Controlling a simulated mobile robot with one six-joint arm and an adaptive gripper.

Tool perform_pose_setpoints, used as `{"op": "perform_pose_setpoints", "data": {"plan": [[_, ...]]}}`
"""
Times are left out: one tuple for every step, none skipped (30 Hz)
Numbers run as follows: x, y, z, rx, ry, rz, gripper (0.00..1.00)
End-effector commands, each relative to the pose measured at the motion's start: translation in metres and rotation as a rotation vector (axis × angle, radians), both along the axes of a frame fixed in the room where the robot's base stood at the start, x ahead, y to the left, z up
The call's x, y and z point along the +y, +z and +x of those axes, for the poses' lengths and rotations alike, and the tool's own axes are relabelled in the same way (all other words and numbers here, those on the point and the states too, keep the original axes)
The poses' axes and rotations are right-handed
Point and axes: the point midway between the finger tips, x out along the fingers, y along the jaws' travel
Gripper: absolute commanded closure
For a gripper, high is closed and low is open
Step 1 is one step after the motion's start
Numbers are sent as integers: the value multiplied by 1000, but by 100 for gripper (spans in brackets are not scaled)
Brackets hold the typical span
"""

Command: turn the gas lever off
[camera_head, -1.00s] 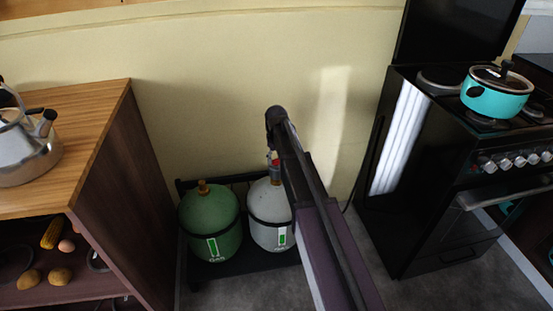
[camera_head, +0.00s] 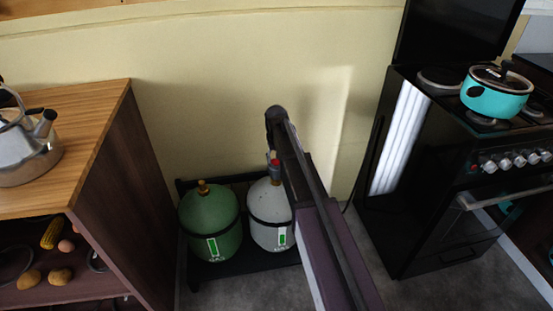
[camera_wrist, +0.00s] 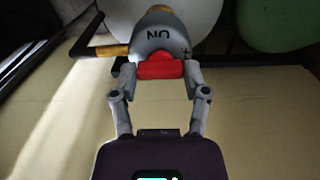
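The red gas lever (camera_wrist: 160,70) sits on a grey valve (camera_wrist: 165,38) marked "ON", which appears upside down in the wrist view. In the head view a small red part (camera_head: 275,161) shows on top of the white gas bottle (camera_head: 266,203), beside my arm. My gripper (camera_wrist: 160,73) is open, with one finger at each end of the lever. The fingertips are very close to the lever's ends; I cannot tell if they touch.
A green gas bottle (camera_head: 209,222) stands left of the white one on a dark rack. A wooden cabinet (camera_head: 120,190) with a kettle (camera_head: 25,150) is at left. A black stove (camera_head: 420,225) with a turquoise pot (camera_head: 495,95) is at right. The wall is close behind.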

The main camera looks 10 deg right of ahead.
Motion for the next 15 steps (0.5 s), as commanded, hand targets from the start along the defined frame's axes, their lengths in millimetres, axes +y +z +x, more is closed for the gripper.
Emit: {"op": "perform_pose_setpoints", "data": {"plan": [[0, 0, 0, 1, 0, 0, 26], [0, 0, 0, 1, 0, 0, 17], [0, 0, 0, 1, 0, 0, 6], [0, 0, 0, 1, 0, 0, 6], [0, 0, 0, 0, 0, 0, 6], [0, 0, 0, 0, 0, 0, 6], [0, 0, 0, 0, 0, 0, 6], [0, 0, 0, 0, 1, 0, 6], [0, 0, 0, 0, 1, 0, 6], [0, 0, 0, 0, 1, 0, 6], [0, 0, 0, 0, 1, 0, 6], [0, 0, 0, 0, 1, 0, 6], [0, 0, 0, 0, 1, 0, 6], [0, 0, 0, 0, 1, 0, 6], [0, 0, 0, 0, 1, 0, 6]]}}
